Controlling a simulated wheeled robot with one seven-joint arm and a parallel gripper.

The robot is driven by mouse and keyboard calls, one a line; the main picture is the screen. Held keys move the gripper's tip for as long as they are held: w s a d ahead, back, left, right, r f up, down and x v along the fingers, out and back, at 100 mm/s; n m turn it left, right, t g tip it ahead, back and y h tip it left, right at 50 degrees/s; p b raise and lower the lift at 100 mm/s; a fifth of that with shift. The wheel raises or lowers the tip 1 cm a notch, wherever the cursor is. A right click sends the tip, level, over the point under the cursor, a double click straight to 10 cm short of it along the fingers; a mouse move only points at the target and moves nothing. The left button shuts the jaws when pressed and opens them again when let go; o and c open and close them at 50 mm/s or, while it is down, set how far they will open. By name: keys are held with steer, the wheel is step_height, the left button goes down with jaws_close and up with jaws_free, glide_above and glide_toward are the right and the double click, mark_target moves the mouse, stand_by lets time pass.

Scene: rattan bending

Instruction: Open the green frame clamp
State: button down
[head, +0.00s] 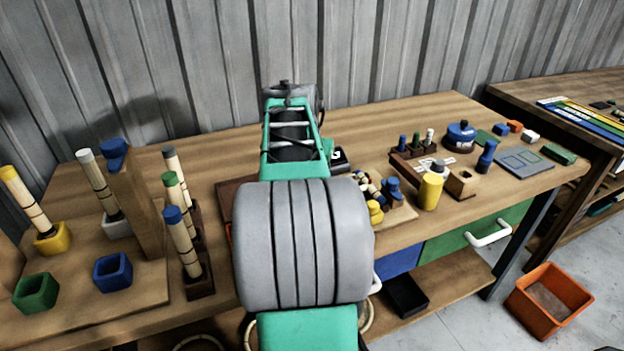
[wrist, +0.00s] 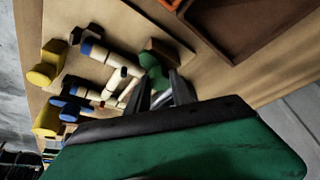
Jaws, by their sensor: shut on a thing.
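The green frame clamp (wrist: 149,66) shows in the wrist view as a small rounded green part beside a brown block, at the end of a group of pale rods (wrist: 118,80). My gripper (wrist: 163,90) is at it, with its two dark fingers shut on the green part. The fingers hide part of the clamp, so I cannot tell how far it is turned. In the head view my arm covers the gripper and the green clamp. Yellow parts (wrist: 46,72) and blue bands (wrist: 93,50) lie along the same rods.
A brown tray (wrist: 222,40) lies close by in the wrist view. In the head view a yellow cylinder (head: 430,191) and a blue clamp part (head: 393,189) stand right of my arm. Upright rods in blocks (head: 182,240) stand to the left.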

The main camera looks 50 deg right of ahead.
steer(key=shift+d+n+t+y+b, duration=0.1)
steer(key=shift+n+t+y+b, duration=0.45)
steer(key=shift+n, duration=1.15)
steer(key=c, duration=1.1)
jaws_free()
steer(key=v, duration=0.7)
steer(key=shift+s+a+r+p, duration=0.2)
steer(key=shift+a+r+p, duration=0.05)
steer(key=shift+r+p, duration=0.15)
